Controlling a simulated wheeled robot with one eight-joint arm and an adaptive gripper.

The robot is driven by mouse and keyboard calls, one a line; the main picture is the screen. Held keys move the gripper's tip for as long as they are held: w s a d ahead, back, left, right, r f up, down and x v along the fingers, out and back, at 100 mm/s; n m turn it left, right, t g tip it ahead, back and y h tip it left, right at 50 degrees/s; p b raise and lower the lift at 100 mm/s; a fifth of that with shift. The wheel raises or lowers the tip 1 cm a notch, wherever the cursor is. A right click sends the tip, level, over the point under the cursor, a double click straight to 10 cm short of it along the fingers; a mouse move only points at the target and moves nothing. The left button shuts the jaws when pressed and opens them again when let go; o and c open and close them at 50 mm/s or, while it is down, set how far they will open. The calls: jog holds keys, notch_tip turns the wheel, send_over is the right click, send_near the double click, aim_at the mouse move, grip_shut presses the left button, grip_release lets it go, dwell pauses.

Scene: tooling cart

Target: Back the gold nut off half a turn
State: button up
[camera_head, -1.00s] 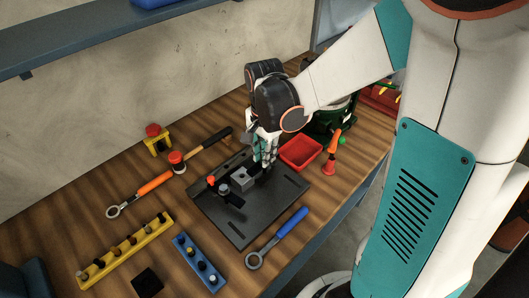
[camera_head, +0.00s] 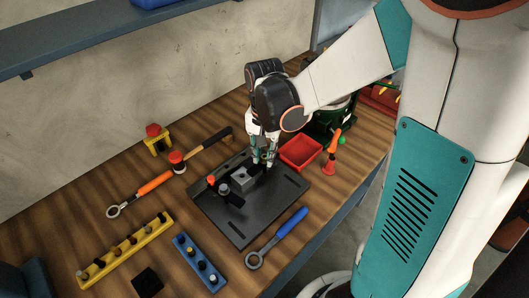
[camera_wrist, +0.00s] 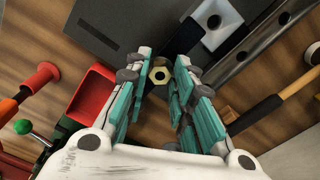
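The gold nut (camera_wrist: 160,75) is a hexagon with a dark hole. In the wrist view it shows between the two fingers of my gripper (camera_wrist: 163,60), with gaps on both sides. My gripper is open and empty, its fingertips spread. In the head view my gripper (camera_head: 264,163) points down over the dark plate (camera_head: 220,215), beside a grey block (camera_head: 243,178). The nut cannot be made out in the head view. The block with a round hole (camera_wrist: 214,20) shows just above the nut in the wrist view. How high the fingertips are relative to the nut is unclear.
A red tray (camera_head: 300,153) and an orange-handled tool (camera_head: 333,150) stand right of my gripper. A blue-handled ring wrench (camera_head: 278,237) lies in front of the plate. A yellow rack (camera_head: 125,250) and a blue rack (camera_head: 199,262) stand at the front left.

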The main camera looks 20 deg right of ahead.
jog(key=shift+o, duration=0.6)
jog(key=shift+r, duration=0.1)
notch_tip(320, 180, up, 12)
jog(key=shift+s, duration=0.15)
